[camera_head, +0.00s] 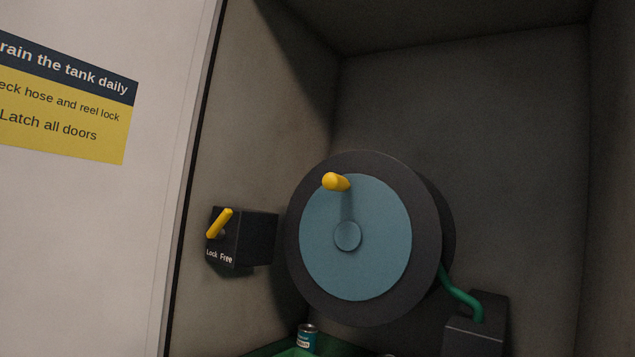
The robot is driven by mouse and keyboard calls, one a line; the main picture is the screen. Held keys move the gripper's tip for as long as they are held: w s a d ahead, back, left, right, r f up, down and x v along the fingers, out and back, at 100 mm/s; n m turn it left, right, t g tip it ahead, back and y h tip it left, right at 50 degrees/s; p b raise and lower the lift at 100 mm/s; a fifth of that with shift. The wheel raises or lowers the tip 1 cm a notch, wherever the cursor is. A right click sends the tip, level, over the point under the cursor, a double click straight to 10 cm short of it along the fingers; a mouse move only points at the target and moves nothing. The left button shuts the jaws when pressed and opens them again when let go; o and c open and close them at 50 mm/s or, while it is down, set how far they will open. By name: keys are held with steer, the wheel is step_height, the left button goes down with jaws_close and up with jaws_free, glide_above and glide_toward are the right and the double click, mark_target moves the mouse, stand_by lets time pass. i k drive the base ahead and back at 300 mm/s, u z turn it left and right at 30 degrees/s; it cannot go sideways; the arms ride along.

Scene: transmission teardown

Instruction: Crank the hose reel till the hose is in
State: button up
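The hose reel (295,240) is a large dark drum with a blue face disc (380,255), set inside a grey recess. Its yellow crank handle (336,182) sticks out near the top of the disc, slightly left of the hub (348,236). A green hose (460,291) comes off the reel's lower right and runs to a dark block (475,336). A black lock box (257,239) marked "Lock Free" stands left of the reel. Its yellow lever (219,223) tilts up to the right; I cannot tell which setting it marks. My gripper is not in view.
A small teal can (307,338) stands below the reel on a green surface (265,350). A light panel with a yellow and dark blue sign (65,105) is at the left. The recess walls enclose the reel; the space above it is clear.

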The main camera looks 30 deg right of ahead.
mark_target(366, 235)
steer(key=i, duration=0.9)
steer(key=z, duration=0.05)
